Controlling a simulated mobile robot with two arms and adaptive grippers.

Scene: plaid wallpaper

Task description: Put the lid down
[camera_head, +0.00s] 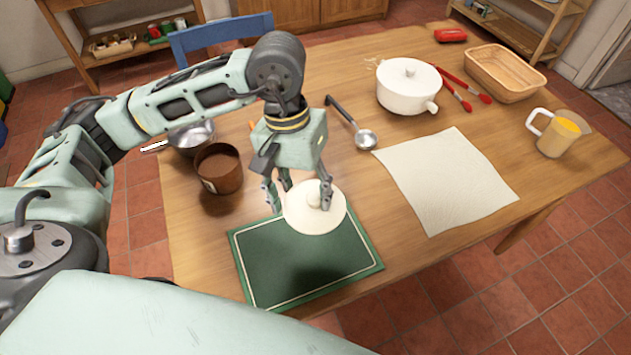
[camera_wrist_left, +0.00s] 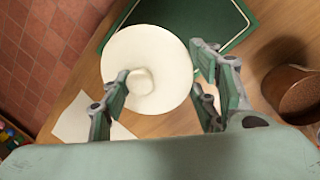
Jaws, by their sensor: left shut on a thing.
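A round cream lid (camera_head: 314,217) with a small knob is at my left gripper (camera_head: 299,192), over the back edge of the green board (camera_head: 305,268). The gripper is shut on the lid, its fingers on either side of the knob; the exact contact is hard to make out. In the left wrist view the lid (camera_wrist_left: 165,48) and its knob (camera_wrist_left: 140,82) show between the fingers. I cannot tell whether the lid touches the board or hangs just above it. A white pot (camera_head: 407,98) at the back has a knobbed white top. My right gripper is not in view.
A brown pot (camera_head: 219,170) and a metal pan (camera_head: 190,138) stand left of the gripper. A ladle (camera_head: 365,139) and cream cloth (camera_head: 446,184) lie to the right. Further right are red tongs (camera_head: 463,99), a basket (camera_head: 503,73) and a mug (camera_head: 556,138). Most of the board is bare.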

